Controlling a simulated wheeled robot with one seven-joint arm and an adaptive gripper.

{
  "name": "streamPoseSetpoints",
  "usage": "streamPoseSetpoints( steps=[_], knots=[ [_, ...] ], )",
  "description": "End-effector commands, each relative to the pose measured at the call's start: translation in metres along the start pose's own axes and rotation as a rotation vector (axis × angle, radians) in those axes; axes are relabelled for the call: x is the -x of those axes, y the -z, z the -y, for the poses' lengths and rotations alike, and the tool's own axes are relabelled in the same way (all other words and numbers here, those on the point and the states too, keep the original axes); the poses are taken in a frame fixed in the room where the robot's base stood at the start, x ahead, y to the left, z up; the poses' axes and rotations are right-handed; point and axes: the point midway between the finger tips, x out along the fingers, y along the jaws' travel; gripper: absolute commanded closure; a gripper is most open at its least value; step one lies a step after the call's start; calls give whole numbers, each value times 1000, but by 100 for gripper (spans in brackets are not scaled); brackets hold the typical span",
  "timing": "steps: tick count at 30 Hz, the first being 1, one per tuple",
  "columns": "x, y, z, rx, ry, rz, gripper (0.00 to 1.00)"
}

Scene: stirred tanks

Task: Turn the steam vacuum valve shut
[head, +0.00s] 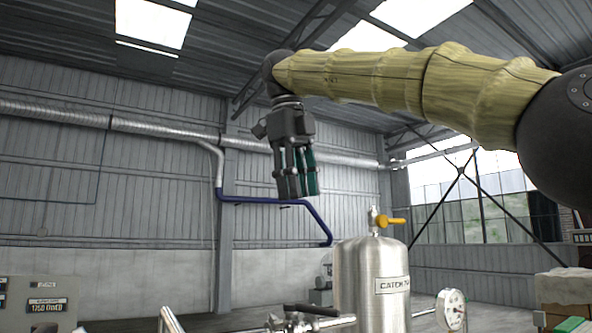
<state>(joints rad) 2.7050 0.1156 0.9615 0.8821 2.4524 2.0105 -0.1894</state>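A valve with a yellow lever handle (391,221) stands on top of a shiny steel tank (365,285) with a label that begins "CATCH". The lever points right, roughly level. A second fitting with a dark handle (312,310) sits on piping at the bottom edge, left of the tank. I cannot tell which of these is the steam vacuum valve. My gripper (297,194) hangs fingers down in the air, up and to the left of the yellow lever, and appears apart from everything. Its grey and teal fingers are close together; the gap between them is unclear.
A round gauge (451,308) is on a pipe right of the tank. A steel pipe (171,320) rises at the bottom left. A control cabinet (38,300) is at the far left. A blue pipe (265,200) runs along the back wall. The air around my gripper looks clear.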

Motion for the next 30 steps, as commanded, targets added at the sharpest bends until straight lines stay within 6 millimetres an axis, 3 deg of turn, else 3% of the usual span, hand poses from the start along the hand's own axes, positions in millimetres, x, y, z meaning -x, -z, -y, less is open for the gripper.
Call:
streamPoseSetpoints(
  steps=[18,30],
  knots=[
    [25,-1,0,-1,-1,-3,65],
    [28,0,0,1,-1,-1,65]
  ],
)
